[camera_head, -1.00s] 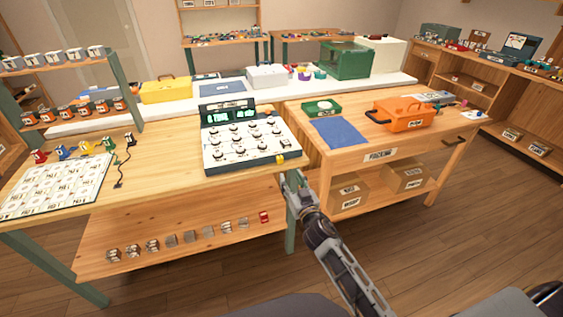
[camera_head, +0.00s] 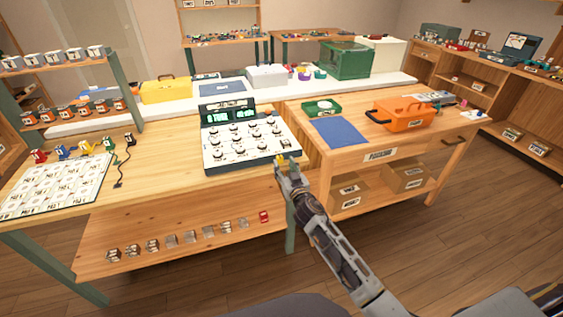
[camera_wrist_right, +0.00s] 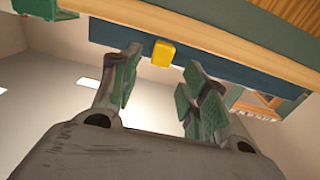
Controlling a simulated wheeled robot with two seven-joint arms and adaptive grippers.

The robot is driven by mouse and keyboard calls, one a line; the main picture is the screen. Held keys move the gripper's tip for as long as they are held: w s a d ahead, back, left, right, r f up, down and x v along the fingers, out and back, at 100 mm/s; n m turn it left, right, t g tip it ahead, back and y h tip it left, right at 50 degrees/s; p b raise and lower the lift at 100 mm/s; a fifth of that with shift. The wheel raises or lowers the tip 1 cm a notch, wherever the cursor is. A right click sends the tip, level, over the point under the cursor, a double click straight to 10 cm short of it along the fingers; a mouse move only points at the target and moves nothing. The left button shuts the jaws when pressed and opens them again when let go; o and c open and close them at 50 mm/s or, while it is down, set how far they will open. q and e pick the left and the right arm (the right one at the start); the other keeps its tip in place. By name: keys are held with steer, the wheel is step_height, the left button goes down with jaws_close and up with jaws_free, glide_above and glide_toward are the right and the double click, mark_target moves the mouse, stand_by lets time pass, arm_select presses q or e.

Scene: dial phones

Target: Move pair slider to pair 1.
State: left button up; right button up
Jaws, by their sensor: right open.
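The white and dark test panel (camera_head: 250,140) with rows of round dials and lit green displays stands at the right end of the left wooden table. A small yellow slider (camera_wrist_right: 163,53) is on the panel's dark front edge, near its right corner in the head view. My right gripper (camera_head: 287,168) is at that corner, partly covering the slider there. In the right wrist view my right gripper (camera_wrist_right: 160,68) is open, and the slider shows in the gap between its fingertips, nearer the left finger. Whether a finger touches it I cannot tell. The slider's markings are not readable. My left gripper is not in view.
A packing table (camera_head: 400,140) with an orange toolbox (camera_head: 402,114) and a blue mat (camera_head: 338,132) stands just right of the panel. A printed white sheet (camera_head: 55,185) lies at left.

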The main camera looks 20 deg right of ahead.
mark_target(281, 159)
steer(key=shift+w, duration=1.9)
jaws_close()
